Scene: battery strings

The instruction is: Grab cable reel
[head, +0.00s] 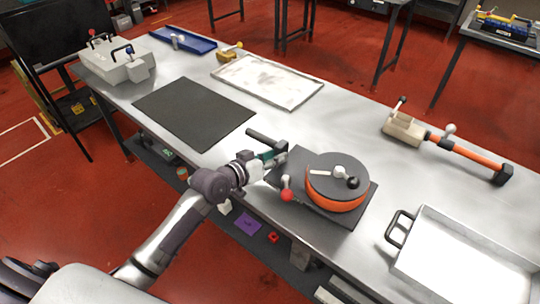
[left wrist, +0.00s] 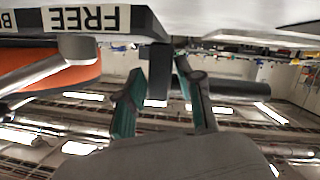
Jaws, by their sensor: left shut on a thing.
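The cable reel (head: 336,187) is an orange drum with a dark top, on a dark square base (head: 294,164) at the table's front edge. A red-knobbed lever (head: 286,188) stands at its left. My left gripper (head: 272,155) is at the base's left side, by a dark bar handle (head: 262,138). In the left wrist view, its green-padded fingers (left wrist: 158,72) close around a dark block of the handle (left wrist: 157,88). The handle's bar (left wrist: 240,88) extends right, and a "FREE" label (left wrist: 87,19) shows on the base. My right gripper is not in view.
A metal tray (head: 470,265) stands right of the reel. An orange-handled tool (head: 465,150) lies behind it. A black mat (head: 195,112), a shallow white tray (head: 268,82) and a beige box (head: 113,62) are further left.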

